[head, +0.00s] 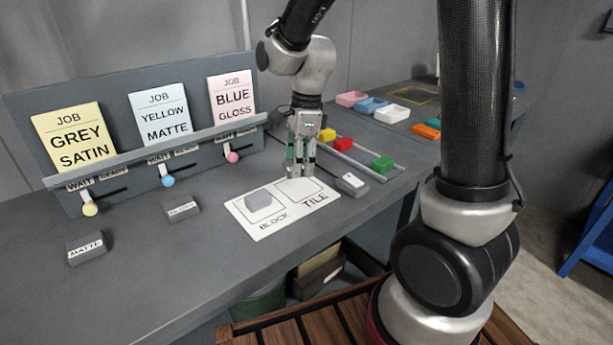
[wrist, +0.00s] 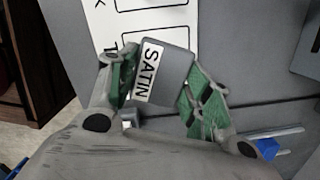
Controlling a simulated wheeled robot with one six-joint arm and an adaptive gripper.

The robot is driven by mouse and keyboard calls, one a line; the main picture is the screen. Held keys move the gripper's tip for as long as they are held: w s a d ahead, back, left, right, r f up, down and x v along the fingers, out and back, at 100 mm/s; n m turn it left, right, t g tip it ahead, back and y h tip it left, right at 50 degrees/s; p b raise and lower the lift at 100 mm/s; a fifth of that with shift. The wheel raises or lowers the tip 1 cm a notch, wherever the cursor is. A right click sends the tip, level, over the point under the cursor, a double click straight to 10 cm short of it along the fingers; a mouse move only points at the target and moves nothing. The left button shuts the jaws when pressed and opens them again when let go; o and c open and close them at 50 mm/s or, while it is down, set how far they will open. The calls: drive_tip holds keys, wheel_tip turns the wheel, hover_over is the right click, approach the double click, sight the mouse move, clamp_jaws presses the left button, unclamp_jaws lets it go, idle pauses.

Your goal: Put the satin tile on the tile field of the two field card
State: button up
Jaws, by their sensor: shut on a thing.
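My gripper (head: 301,170) is shut on the grey satin tile (wrist: 168,75), whose white SATIN label shows between the green finger pads in the wrist view. In the head view the fingers hide most or all of that tile. The white two field card (head: 265,229) lies on the bench. Its tile field (head: 303,187) is right of its block field and looks bare. A grey block (head: 259,200) is on the block field. My gripper is at the far edge of the tile field; in the wrist view the tile overlaps that field's outline. I cannot tell its height above the card.
A grey tile with a white label (head: 352,184) lies right of the card. A matte tile (head: 87,248) and another labelled tile (head: 182,209) lie to the left. Coloured blocks on rails, including a green one (head: 383,163), stand behind right. Job cards (head: 162,117) line the back.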

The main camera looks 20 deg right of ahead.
sight(299, 187)
drive_tip(key=shift+a+f, duration=0.1)
drive_tip(key=shift+f, duration=2.05)
drive_tip(key=shift+f, duration=0.1)
drive_tip(key=o, duration=1)
drive_tip(key=shift+o, duration=0.2)
